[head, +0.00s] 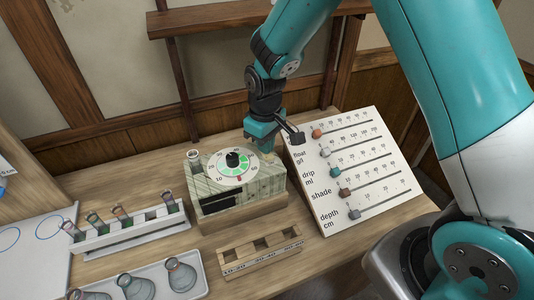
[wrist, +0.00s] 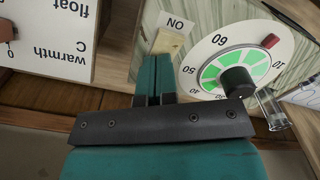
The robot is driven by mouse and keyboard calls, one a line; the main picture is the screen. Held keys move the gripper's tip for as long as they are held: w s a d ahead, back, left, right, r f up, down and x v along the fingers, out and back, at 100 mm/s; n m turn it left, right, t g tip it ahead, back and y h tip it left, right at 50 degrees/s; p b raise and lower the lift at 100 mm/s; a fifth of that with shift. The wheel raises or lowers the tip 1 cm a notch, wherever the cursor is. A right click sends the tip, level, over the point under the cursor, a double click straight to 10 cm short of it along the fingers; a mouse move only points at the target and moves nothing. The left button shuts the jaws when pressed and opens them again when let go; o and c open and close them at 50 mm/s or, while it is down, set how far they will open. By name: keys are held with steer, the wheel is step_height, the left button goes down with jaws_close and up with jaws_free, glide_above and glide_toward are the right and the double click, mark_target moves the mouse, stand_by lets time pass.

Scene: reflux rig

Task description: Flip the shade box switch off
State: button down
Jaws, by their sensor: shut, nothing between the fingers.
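A pale green, wood-patterned box (head: 222,195) with a round dial on top stands in the middle of the bench. Its dial, with a black knob (wrist: 237,82) and green sectors, shows at the right in the wrist view. A pale switch plate (wrist: 173,42) marked ON sits on the box top beside the dial. My gripper (head: 267,151) is over the box's back right corner. In the wrist view my gripper (wrist: 154,62) is shut and empty, its fingertips at the near edge of the plate. They cover part of it, so the lever's position and any contact cannot be told.
A sloped white slider panel (head: 372,196) stands close on the right, with rows marked float, drip, shade and depth. A wooden slotted block (head: 262,262) lies in front. Racks of glassware (head: 128,232) stand at left. A small glass vial (wrist: 272,110) is beside the dial.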

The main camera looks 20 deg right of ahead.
step_height(320, 180, up, 7)
steer(key=p, duration=0.5)
steer(key=shift+p, duration=0.35)
stand_by(0.3)
steer(key=s+a+r+y+b, duration=0.1)
steer(key=s+r+b, duration=0.1)
steer(key=s, duration=0.6)
steer(key=s+a+r+y+b, duration=0.1)
steer(key=s+a+r+b, duration=0.1)
steer(key=s+r, duration=0.3)
steer(key=s+a+r+n+y+b, duration=0.1)
steer(key=s+r+y+b, duration=0.1)
steer(key=s, duration=0.9)
steer(key=shift+a+r+b, duration=0.35)
steer(key=shift+r+b, duration=0.45)
steer(key=shift+b, duration=0.25)
